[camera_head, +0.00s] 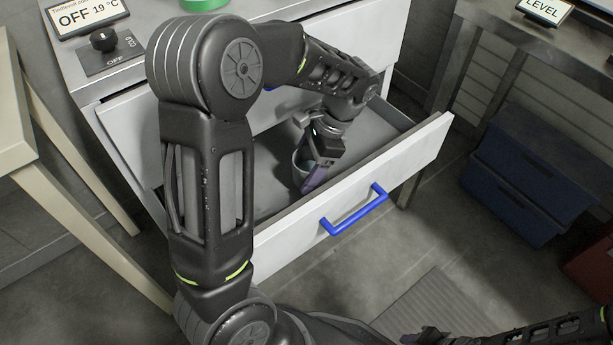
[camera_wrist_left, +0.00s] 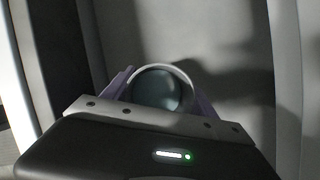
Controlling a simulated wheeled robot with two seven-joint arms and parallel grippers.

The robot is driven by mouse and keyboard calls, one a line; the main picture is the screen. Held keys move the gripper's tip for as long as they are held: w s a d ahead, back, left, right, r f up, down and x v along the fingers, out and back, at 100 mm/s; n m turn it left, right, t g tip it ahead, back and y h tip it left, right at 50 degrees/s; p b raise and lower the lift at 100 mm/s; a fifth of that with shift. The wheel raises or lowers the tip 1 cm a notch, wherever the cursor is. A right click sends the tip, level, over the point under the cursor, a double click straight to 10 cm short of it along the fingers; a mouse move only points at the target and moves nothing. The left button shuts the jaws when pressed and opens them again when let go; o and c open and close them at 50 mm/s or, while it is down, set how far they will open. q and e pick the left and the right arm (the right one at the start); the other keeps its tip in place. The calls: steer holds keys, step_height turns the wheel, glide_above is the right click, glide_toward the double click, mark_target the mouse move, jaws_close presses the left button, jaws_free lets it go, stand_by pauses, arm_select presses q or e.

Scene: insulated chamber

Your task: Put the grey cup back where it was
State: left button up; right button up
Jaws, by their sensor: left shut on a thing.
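The grey cup (camera_head: 302,166) is inside the open drawer (camera_head: 262,205), partly hidden by my left gripper. In the left wrist view the round rim and hollow of the cup (camera_wrist_left: 160,88) show between the two purple fingers. My left gripper (camera_head: 315,178) reaches down into the drawer and is shut on the cup. In the left wrist view the left gripper (camera_wrist_left: 158,92) has one finger on each side of the cup. I cannot tell whether the cup touches the drawer floor. Part of my right arm shows at the lower right, but its fingertips cannot be made out.
The drawer front has a blue handle (camera_head: 354,210). A knob panel (camera_head: 107,45) and a display reading OFF 19 °C (camera_head: 88,15) are on the cabinet top, near a green object (camera_head: 204,4). Blue crates (camera_head: 530,180) stand on the floor at right. The drawer has free floor around the cup.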

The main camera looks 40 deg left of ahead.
arm_select(q)
steer(key=f, duration=0.1)
steer(key=f+b, duration=0.1)
steer(key=f, duration=0.1)
steer(key=shift+w+d+b, duration=0.1)
steer(key=shift+w+b, duration=0.15)
steer(key=shift+b, duration=0.05)
steer(key=shift+f, duration=0.25)
steer(key=shift+f, duration=0.15)
steer(key=o, duration=1.5)
steer(key=shift+o, duration=0.2)
steer(key=p+v, duration=0.5)
steer(key=v, duration=0.6)
steer(key=shift+d+r, duration=0.1)
steer(key=shift+r, duration=0.25)
steer(key=shift+w+d+r, duration=0.1)
steer(key=shift+w+r, duration=0.05)
steer(key=shift+r, duration=0.15)
